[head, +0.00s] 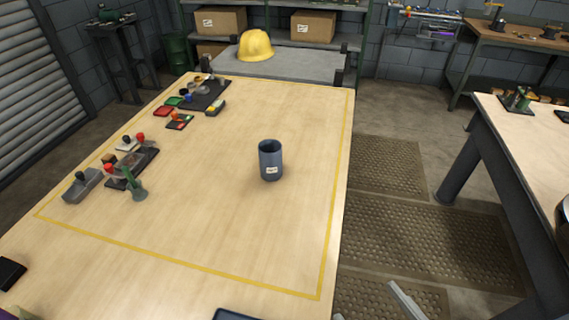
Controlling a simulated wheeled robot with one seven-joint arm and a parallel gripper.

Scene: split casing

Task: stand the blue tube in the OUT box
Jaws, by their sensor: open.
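A blue-grey cylinder (271,162) stands upright near the middle of the wooden table, with a dark open top and a small white label too small to read. It is the only blue tube-like thing that I see. No box can be read as OUT. A dark blue rim (236,314) is cut off by the bottom edge of the view; I cannot tell what it belongs to. My gripper (366,300) shows only in part at the bottom right, its light grey fingers apart and empty, beyond the table's right edge and well away from the cylinder.
The table (215,220) has a yellow border line and wide bare areas around the cylinder. Tools and parts on dark mats (132,168) line its left side. A yellow helmet (255,45) sits on a grey surface behind. Another bench (520,130) stands right, across floor mats.

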